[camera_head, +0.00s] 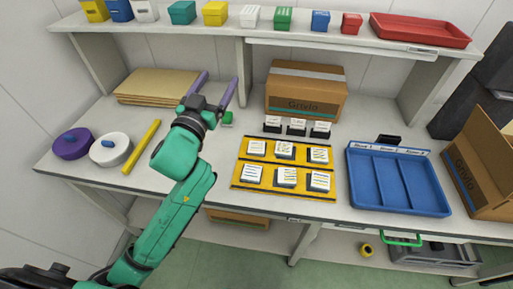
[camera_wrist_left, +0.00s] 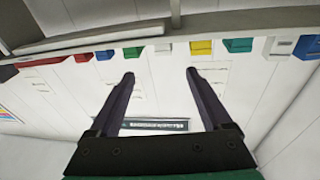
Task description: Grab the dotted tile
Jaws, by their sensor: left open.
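Several white-topped tiles with dark sides sit on two yellow strips (camera_head: 238,176) in the middle of the table, three per strip. The back strip's tiles include a left one (camera_head: 256,148), a middle one (camera_head: 285,151) and a right one (camera_head: 319,155). The front strip's include a left one (camera_head: 253,174), a middle one (camera_head: 287,177) and a right one (camera_head: 320,181). Their marks are too small to tell which is dotted. My left gripper (camera_head: 218,80) is open and empty, raised left of the tiles. Its two fingers (camera_wrist_left: 160,74) are apart in the left wrist view. My right gripper is not in view.
Three small upright cards (camera_head: 297,127) stand behind the strips, before a cardboard box (camera_head: 304,94). A blue divided tray (camera_head: 398,182) lies right. Coloured boxes line the shelf (camera_head: 240,33).

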